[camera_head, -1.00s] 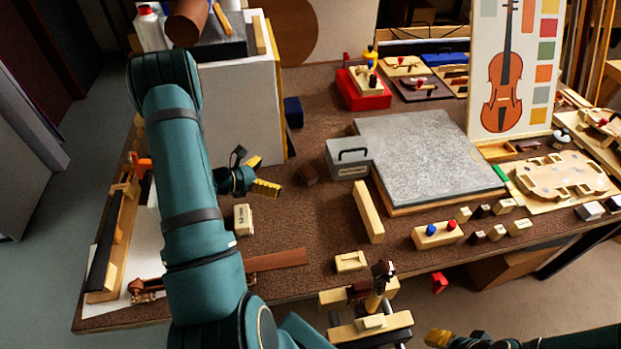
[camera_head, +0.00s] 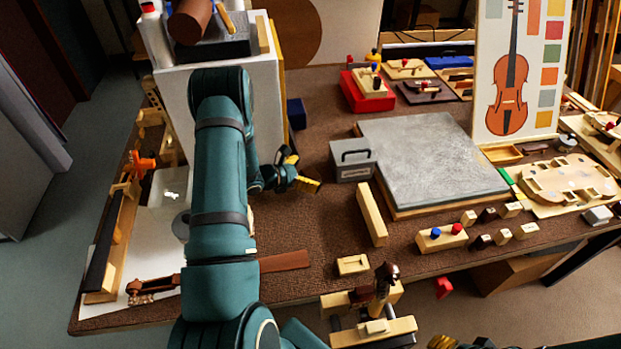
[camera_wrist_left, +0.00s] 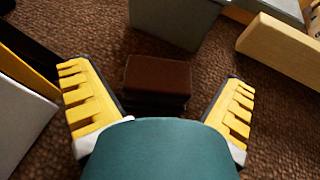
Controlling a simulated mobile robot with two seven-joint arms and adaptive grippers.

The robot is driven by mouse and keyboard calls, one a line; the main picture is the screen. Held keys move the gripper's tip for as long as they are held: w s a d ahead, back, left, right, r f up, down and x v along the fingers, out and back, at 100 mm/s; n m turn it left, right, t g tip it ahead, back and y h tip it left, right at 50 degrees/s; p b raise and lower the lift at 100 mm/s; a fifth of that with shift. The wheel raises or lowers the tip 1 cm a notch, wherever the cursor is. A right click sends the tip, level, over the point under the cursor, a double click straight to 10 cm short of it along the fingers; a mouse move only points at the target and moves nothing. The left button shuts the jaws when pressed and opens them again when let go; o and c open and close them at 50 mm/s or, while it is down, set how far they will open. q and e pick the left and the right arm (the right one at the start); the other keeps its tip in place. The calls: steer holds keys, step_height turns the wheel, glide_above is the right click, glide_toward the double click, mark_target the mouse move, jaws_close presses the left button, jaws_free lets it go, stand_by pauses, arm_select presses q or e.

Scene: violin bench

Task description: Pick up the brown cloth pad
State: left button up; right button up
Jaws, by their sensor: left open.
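The brown cloth pad (camera_wrist_left: 158,76) is a small dark brown block on the textured brown bench top. In the left wrist view it lies between and just beyond my open left fingers, with clear gaps on both sides. My left gripper (camera_head: 299,170) is open and empty; its yellow fingers also show in the left wrist view (camera_wrist_left: 158,92). In the head view the gripper covers the pad's place, so I cannot make the pad out there. Only a sliver of my right gripper (camera_head: 442,342) shows at the bottom edge, and its jaws are not readable.
A grey metal box (camera_head: 352,165) with a handle stands just right of the left gripper. A white cabinet (camera_head: 267,90) stands behind my left arm. A wooden bar (camera_head: 371,214) and a large grey slab (camera_head: 430,160) lie further right. Bare bench lies in front of the gripper.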

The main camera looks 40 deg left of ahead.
arm_select(q)
steer(key=shift+w, duration=0.1)
steer(key=c, duration=1.1)
